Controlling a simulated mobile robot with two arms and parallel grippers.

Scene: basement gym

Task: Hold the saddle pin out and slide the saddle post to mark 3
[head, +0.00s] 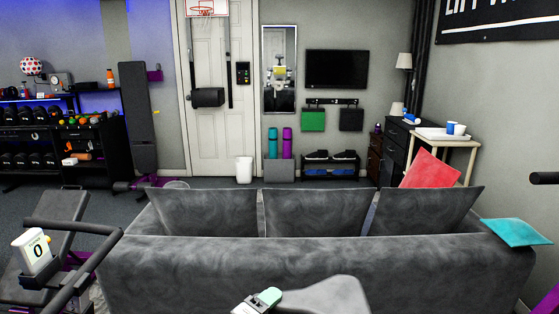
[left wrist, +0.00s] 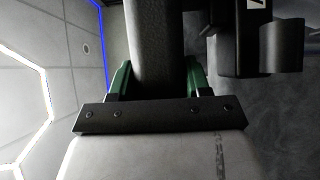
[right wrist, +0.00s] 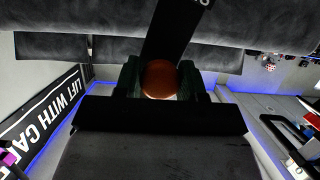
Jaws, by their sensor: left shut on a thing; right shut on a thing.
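The grey saddle (head: 335,294) shows at the bottom of the head view, its narrow end pointing left. My left gripper (head: 260,301) is at that narrow end. In the left wrist view its green fingers (left wrist: 157,80) are closed on both sides of the dark grey saddle (left wrist: 155,45). My right gripper (right wrist: 160,82) shows only in the right wrist view, with its green fingers shut around the round orange-brown knob of the saddle pin (right wrist: 159,78). Behind the knob runs a black saddle post (right wrist: 172,35). White markings at its top are cut off and unreadable; the pin's shaft is hidden.
A grey sofa (head: 300,262) stretches across just beyond the saddle. Handlebars (head: 85,235) and a stand with a card reading 0 (head: 38,250) are at the lower left. A teal cushion (head: 517,232) and a red cushion (head: 431,170) lie at the sofa's right.

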